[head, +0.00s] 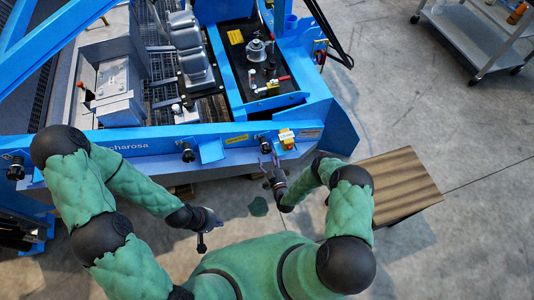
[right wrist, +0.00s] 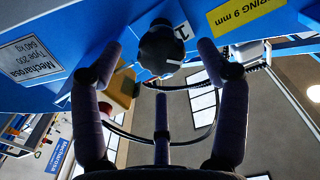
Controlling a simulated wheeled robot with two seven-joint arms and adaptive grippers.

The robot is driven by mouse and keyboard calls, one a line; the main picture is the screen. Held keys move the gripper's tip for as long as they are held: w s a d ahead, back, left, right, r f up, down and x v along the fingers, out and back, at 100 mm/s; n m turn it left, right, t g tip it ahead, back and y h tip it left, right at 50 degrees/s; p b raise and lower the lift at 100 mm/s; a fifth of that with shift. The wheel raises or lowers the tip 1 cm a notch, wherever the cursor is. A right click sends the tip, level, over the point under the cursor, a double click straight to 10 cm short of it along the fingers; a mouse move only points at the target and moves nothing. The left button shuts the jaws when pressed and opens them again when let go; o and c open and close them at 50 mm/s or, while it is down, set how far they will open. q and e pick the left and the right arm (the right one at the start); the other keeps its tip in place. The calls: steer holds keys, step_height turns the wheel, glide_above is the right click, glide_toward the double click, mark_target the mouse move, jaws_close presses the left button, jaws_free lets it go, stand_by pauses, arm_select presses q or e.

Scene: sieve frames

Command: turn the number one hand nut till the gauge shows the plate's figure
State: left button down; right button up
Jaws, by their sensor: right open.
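The number one hand nut (right wrist: 160,50) is a black lobed knob on the blue beam, beside a white label (right wrist: 183,31) marked 1. It also shows small in the head view (head: 265,146). My right gripper (head: 271,165) is in front of it; in the right wrist view my right gripper (right wrist: 160,66) is open, its fingers spread around the knob with visible gaps. A yellow plate (right wrist: 243,18) reads "RING 9 mm", its start cut off. I cannot make out a gauge. My left gripper (head: 207,226) hangs away from the machine; its fingers are too small to judge.
A yellow and white box (head: 287,138) sits on the beam just right of the knob. Another black knob (head: 188,152) is further left. A wooden-topped table (head: 400,184) stands right of my right arm, and a grey trolley (head: 480,35) at the upper right.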

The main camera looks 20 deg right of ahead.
mark_target(267, 153)
steer(key=shift+w+a+b, duration=0.1)
steer(key=shift+w+b, duration=0.35)
steer(key=shift+w, duration=1.5)
steer(key=shift+c, duration=0.3)
steer(key=c, duration=1.1)
